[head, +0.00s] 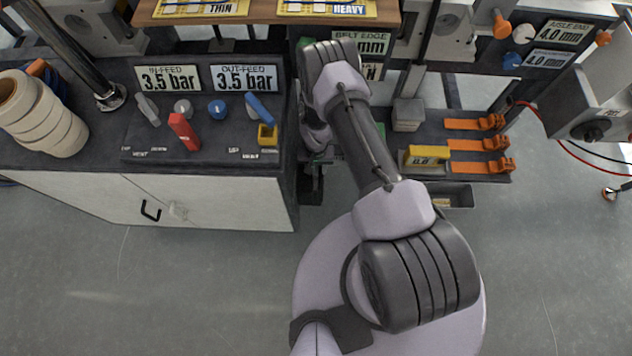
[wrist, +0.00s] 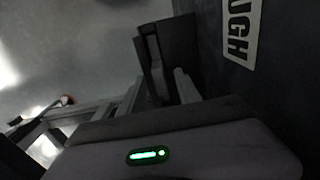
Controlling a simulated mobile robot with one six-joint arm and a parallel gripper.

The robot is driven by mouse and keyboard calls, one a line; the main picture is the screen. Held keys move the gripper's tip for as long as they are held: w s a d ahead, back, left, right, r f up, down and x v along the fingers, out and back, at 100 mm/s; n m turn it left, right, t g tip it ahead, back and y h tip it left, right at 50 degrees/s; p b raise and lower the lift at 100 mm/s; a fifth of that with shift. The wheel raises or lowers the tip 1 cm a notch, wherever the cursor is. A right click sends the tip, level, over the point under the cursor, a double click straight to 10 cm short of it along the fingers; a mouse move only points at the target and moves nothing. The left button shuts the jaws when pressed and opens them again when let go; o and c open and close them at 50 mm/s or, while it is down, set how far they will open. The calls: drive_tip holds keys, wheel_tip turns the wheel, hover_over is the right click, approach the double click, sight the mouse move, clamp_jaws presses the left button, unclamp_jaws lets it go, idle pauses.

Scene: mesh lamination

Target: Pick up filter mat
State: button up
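I cannot identify the filter mat for certain in either view. A small stack of grey blocks or pads (head: 408,112) stands on the dark shelf right of my arm in the head view; I cannot tell whether it is the mat. My gripper is mostly hidden behind my own arm in the head view, low beside the dark bench. In the wrist view my gripper (wrist: 160,95) shows its pale housing with a green light. A dark panel labelled "UGH" (wrist: 242,30) is close on the right.
The left bench (head: 225,165) carries tape rolls (head: 42,112), a red lever (head: 184,132) and pressure signs (head: 245,78). Orange clamps (head: 480,144) and a yellow block (head: 427,156) lie on the right shelf. Cables hang far right. The front floor is clear.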

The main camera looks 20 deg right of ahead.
drive_tip(key=shift+r, duration=0.1)
clamp_jaws()
idle(1.2)
